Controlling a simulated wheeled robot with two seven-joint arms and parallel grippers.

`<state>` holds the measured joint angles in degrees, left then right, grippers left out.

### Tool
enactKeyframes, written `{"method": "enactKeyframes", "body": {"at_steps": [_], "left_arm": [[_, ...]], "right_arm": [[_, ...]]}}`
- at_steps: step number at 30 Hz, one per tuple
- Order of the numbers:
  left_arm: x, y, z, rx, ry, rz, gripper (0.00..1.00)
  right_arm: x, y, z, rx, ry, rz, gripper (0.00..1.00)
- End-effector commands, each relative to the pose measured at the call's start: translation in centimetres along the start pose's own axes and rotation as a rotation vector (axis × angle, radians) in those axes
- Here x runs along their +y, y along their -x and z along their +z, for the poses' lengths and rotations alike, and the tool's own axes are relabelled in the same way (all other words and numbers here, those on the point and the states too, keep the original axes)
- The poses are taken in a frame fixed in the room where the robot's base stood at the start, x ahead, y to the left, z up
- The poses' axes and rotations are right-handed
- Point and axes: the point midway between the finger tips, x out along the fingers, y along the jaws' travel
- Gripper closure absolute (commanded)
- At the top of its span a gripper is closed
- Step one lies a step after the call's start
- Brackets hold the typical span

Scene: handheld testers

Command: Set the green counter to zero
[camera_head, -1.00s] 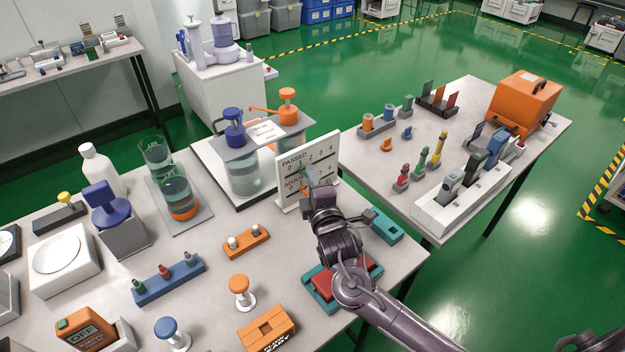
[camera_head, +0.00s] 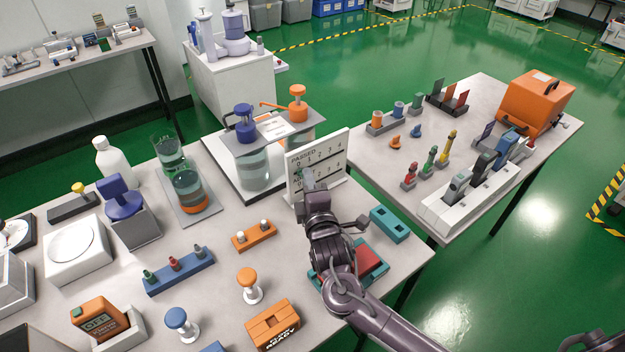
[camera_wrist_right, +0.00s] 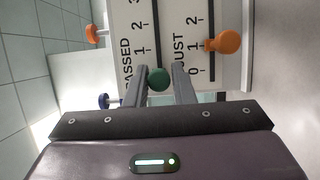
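A white board (camera_head: 336,158) stands upright on the table, with a PASSED row and an ADJUST row of numbers. In the right wrist view, the green knob (camera_wrist_right: 158,78) sits on the PASSED track, low, below the 1 mark and about level with the 0 of the other row. My right gripper (camera_wrist_right: 159,70) has a finger on each side of it, apparently touching. The orange knob (camera_wrist_right: 228,42) sits near 1 on the ADJUST track. In the head view, my right gripper (camera_head: 308,177) covers the board's lower left.
Behind the board stands a rack (camera_head: 262,135) with jars and a purple and an orange pump. A teal block (camera_head: 390,224) and a red-and-teal tray (camera_head: 372,258) lie near my right arm. An orange peg block (camera_head: 254,236) is to the left.

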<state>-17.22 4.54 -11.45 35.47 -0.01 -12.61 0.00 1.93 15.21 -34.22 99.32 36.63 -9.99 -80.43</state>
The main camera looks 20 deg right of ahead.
Motion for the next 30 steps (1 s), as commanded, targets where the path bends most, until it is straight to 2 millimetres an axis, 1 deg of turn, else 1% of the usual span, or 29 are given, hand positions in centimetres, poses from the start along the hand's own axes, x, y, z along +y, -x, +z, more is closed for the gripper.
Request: {"method": "enactKeyframes", "body": {"at_steps": [1, 3, 4, 11, 14, 17, 24, 27, 30], "left_arm": [[0.0, 0.0, 0.0, 0.0, 0.0, 0.0, 0.64], [0.0, 0.0, 0.0, 0.0, 0.0, 0.0, 0.64], [0.0, 0.0, 0.0, 0.0, 0.0, 0.0, 0.64], [0.0, 0.0, 0.0, 0.0, 0.0, 0.0, 0.64], [0.0, 0.0, 0.0, 0.0, 0.0, 0.0, 0.64], [0.0, -0.1, 0.0, 0.001, 0.0, 0.0, 0.64], [0.0, -0.2, 0.0, 0.001, 0.0, -0.001, 0.64], [0.0, -0.3, 0.0, 0.001, 0.0, 0.0, 0.64], [0.0, -0.3, -0.1, 0.001, 0.0, 0.0, 0.64]], "right_arm": [[-0.1, 0.1, -0.1, 0.002, 0.0, -0.002, 0.71], [-0.1, 0.0, 0.0, 0.001, 0.0, -0.002, 0.62], [-0.1, 0.0, 0.0, 0.0, 0.0, -0.002, 0.61], [0.0, 0.0, 0.1, -0.001, 0.0, -0.001, 0.61], [-0.1, 0.5, 0.1, -0.001, 0.0, -0.001, 0.61], [-0.2, 1.9, 0.0, 0.001, 0.001, -0.003, 0.61], [-0.2, 6.0, 0.0, 0.001, 0.0, -0.003, 0.61], [-0.2, 7.1, 0.0, 0.001, -0.001, -0.003, 0.61], [-0.1, 7.7, 0.0, 0.0, 0.0, -0.003, 0.61]]}}
